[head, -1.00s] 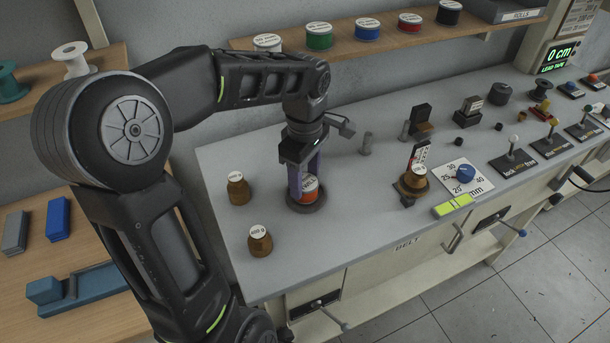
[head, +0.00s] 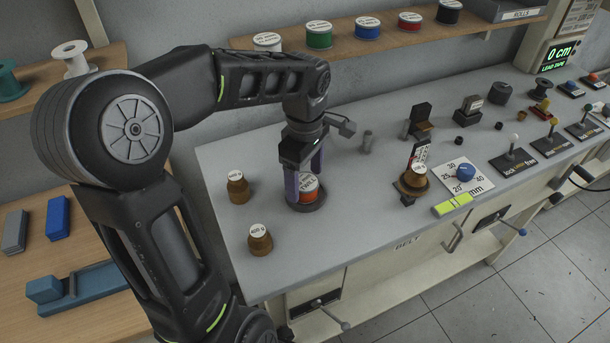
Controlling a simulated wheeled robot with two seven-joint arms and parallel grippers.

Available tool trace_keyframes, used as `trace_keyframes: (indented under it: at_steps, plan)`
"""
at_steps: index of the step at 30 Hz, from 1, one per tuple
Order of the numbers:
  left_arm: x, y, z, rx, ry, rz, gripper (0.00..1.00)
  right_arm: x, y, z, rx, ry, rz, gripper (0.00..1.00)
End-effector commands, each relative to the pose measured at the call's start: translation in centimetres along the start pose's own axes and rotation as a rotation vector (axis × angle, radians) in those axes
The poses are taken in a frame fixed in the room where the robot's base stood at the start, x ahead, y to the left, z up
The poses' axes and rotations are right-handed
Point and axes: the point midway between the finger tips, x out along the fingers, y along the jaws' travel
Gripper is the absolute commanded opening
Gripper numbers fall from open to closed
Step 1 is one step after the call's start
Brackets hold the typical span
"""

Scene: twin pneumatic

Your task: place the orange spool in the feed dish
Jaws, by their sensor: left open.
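The orange spool (head: 309,188), with a white label on top, sits in a round dark dish (head: 309,207) on the grey bench. I take this dish to be the feed dish. My left gripper (head: 305,188) points down over the spool, with its purple fingers on either side of it. The fingers are open, and partly hide the spool. My right gripper is not in view.
Two brown weights (head: 238,188) and (head: 260,240) stand left of the dish. A brown weight (head: 415,176) sits on a stand further right. A shelf (head: 390,37) with coloured spools runs along the back wall.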

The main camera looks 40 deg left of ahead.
Motion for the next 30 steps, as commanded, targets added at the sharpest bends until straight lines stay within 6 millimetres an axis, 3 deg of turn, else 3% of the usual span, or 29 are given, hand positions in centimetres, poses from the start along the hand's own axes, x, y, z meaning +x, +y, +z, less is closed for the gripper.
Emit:
trace_keyframes:
  at_steps: [8,16,18,23,30]
  plan:
    - [-3.7,0.1,0.0,-0.001,0.000,0.005,0.75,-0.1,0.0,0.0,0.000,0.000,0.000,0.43]
    - [-9.3,0.1,0.0,0.000,0.000,0.005,0.75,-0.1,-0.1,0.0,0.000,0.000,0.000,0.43]
    - [-11.1,0.0,0.0,0.000,0.000,0.001,0.75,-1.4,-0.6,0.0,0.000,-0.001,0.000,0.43]
    - [-12.2,0.0,0.0,0.000,0.000,0.001,0.75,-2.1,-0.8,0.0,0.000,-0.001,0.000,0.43]
    - [-12.2,0.0,0.0,0.000,0.000,0.001,0.75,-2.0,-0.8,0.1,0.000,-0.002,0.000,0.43]
